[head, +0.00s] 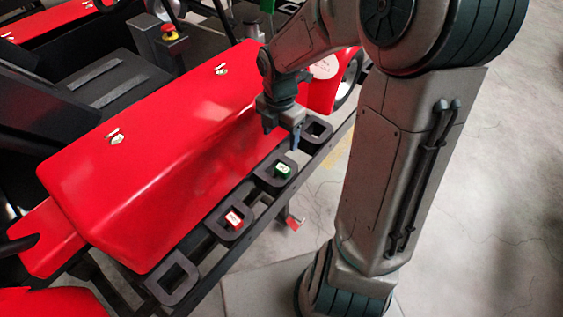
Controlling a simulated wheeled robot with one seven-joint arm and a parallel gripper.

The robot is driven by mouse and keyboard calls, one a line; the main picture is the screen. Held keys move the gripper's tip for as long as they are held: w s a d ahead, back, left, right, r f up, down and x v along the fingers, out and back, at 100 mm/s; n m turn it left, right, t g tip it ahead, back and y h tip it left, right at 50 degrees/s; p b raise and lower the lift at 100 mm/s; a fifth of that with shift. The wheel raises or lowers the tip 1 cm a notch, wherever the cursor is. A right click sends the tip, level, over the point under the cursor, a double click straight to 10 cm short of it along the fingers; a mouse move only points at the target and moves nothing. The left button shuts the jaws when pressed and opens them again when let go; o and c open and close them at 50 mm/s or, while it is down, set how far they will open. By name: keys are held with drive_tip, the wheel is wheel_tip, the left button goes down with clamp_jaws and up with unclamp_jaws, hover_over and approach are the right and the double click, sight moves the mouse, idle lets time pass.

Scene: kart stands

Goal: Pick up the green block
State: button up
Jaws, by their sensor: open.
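The green block (282,169) sits in a dark square holder (262,181) on the rail along the red kart's side. It has a white mark on its top. My gripper (281,139) is open and points down, above and slightly behind the green block in the head view. Its fingers appear apart from the block and nothing shows between them. The exact height of the fingertips over the block is hard to tell.
A red block (234,219) sits in the neighbouring holder (217,232). Empty square holders stand at the near end (165,290) and far end (323,129) of the rail. The kart's red side pod (150,160) rises beside them. Open concrete floor (480,200) lies at right.

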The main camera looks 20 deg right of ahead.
drive_tip(key=b, duration=0.1)
hover_over(282, 168)
drive_tip(key=f, duration=0.8)
drive_tip(key=shift+a+f, duration=0.25)
drive_tip(key=shift+f, duration=0.05)
drive_tip(key=shift+d+f, duration=0.15)
drive_tip(key=shift+f, duration=1.2)
drive_tip(key=shift+d+f, duration=0.15)
drive_tip(key=shift+f, duration=1.15)
drive_tip(key=c, duration=1.1)
